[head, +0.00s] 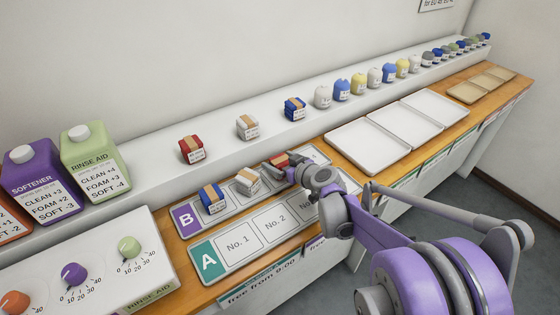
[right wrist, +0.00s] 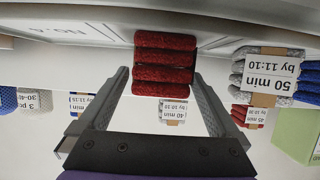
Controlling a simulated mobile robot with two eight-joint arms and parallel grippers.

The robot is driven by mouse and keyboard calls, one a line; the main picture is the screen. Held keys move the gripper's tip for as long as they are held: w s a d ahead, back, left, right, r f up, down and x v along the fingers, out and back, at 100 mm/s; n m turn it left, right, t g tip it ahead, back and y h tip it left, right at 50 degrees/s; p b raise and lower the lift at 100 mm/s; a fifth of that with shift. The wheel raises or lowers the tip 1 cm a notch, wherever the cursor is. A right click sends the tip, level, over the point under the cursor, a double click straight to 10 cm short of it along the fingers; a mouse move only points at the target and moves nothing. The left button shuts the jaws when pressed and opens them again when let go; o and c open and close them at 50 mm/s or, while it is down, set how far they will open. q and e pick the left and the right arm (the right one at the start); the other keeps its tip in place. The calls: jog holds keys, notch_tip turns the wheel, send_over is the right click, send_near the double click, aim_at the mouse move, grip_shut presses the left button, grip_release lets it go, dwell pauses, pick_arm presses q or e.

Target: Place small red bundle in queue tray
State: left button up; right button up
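The small red bundle (head: 279,160), with a tan band, is at the right end of the B queue tray (head: 221,218), beside a grey bundle (head: 247,182) and a blue bundle (head: 212,199). My right gripper (head: 290,168) is at the red bundle and partly hides it. My left gripper is not in view.
The A tray (head: 235,257) in front is empty. Another red bundle (head: 191,150), a grey one (head: 247,127) and a blue one (head: 294,108) stand on the shelf behind. Empty white trays (head: 367,148) lie to the right. A dial box (head: 95,262) stands at the left.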

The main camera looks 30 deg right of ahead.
jog(key=shift+s+r, duration=0.15)
jog(key=shift+r, duration=0.1)
jog(key=p+v, duration=0.1)
jog(key=v, duration=1)
jog(key=shift+s+p, duration=0.3)
jog(key=shift+s, duration=0.05)
